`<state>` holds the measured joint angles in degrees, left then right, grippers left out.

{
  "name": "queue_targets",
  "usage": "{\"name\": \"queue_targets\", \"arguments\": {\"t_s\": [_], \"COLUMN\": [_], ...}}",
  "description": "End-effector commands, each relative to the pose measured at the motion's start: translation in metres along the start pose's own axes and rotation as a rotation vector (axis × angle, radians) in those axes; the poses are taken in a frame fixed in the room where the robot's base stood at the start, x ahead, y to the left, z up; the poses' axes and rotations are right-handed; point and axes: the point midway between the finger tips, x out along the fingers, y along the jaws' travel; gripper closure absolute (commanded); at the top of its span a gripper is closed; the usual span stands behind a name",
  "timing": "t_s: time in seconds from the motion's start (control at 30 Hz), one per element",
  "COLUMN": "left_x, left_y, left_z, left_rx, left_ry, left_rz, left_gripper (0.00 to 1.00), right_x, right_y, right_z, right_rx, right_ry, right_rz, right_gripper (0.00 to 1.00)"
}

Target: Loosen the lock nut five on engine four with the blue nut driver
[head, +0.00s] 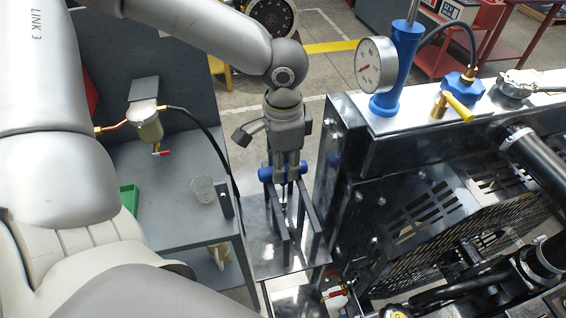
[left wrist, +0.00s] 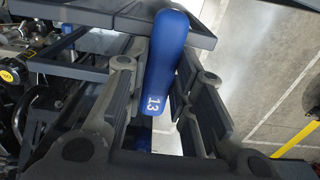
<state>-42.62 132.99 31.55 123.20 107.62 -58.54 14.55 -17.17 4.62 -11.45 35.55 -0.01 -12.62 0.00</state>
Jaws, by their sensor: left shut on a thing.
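My left gripper (head: 283,172) is shut on the blue nut driver. The driver's blue handle ends (head: 265,173) stick out on both sides of the fingers, and its bright shank (head: 284,197) points down over a black slotted bracket. Whether the tip touches anything is hidden. In the left wrist view the blue handle (left wrist: 168,60), marked 13, lies between the fingers (left wrist: 155,100). A dark engine assembly (head: 400,190) stands right of the gripper; no engine number is readable. I cannot pick out the lock nut. My right gripper is not in view.
A grey bench (head: 180,190) on the left holds a clear beaker (head: 203,190), a green tray (head: 129,198) and a filter bowl (head: 146,128). A pressure gauge (head: 375,65) and blue fittings top the engine assembly.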

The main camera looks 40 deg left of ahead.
Motion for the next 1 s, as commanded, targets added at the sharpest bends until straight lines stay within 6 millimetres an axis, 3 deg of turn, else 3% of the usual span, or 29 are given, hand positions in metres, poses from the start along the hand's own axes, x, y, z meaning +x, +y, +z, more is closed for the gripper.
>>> {"name": "queue_targets", "arguments": {"t_s": [0.47,1.0], "left_x": [-0.003,-0.055], "left_y": [0.0,0.0], "left_z": [0.0,0.0], "left_rx": [0.0,0.001], "left_ry": [0.001,0.001], "left_rz": [-0.001,-0.001], "left_gripper": [1.0,1.0], "right_x": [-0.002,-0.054], "right_y": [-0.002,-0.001], "right_z": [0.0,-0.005], "right_rx": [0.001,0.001], "right_ry": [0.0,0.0], "right_rz": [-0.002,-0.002], "right_gripper": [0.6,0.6]}}
